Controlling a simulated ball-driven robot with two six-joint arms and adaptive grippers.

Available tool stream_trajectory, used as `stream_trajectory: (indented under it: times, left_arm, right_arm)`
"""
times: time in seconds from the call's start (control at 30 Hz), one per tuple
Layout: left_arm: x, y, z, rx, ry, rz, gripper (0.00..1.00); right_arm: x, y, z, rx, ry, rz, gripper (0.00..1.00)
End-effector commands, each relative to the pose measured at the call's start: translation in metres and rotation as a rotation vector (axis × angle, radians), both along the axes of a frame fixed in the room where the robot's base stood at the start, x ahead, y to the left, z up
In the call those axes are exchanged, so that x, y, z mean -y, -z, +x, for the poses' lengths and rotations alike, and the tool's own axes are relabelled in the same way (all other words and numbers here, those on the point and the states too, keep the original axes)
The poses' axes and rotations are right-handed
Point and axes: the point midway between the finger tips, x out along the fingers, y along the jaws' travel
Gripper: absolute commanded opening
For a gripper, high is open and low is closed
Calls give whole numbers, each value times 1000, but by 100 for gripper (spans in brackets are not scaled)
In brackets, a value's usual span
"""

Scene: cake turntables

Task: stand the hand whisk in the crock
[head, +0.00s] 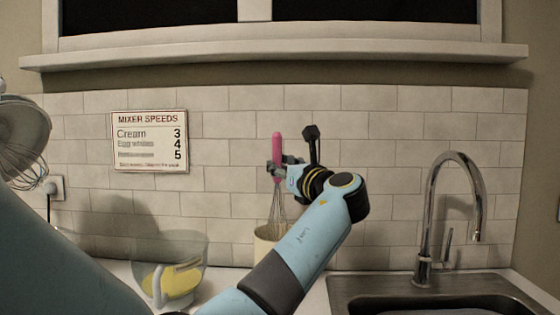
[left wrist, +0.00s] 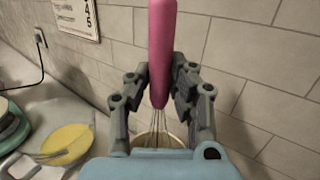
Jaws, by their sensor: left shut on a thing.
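The hand whisk (head: 277,147) has a pink handle and thin wire loops, and stands about upright. My left gripper (head: 276,168) is shut on its handle; in the left wrist view the fingers (left wrist: 161,80) close from both sides on the pink handle (left wrist: 162,45). The cream crock (head: 266,246) stands on the counter below, partly hidden by my left arm. The whisk's wires reach down to the crock's mouth, which also shows in the left wrist view (left wrist: 143,142). How deep the wires sit inside is hidden. My right gripper is out of view.
A clear bowl (head: 183,252) with yellow contents stands left of the crock. A stand mixer (head: 22,130) is at the far left. A sink (head: 440,287) with a tall tap (head: 431,225) is at the right. A tiled wall with a sign (head: 150,141) rises behind.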

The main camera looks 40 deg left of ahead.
Motion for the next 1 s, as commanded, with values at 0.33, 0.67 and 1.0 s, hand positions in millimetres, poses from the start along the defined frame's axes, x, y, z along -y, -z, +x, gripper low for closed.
stream_trajectory:
  times: [0.33,0.67,1.0]
  left_arm:
    - [0,34,0,-1,1,-1,0]
    - [0,62,0,-1,0,0,0]
    - [0,80,0,0,1,0,0]
  right_arm:
    - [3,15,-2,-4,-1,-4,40]
    - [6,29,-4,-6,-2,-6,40]
    - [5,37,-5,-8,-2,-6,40]
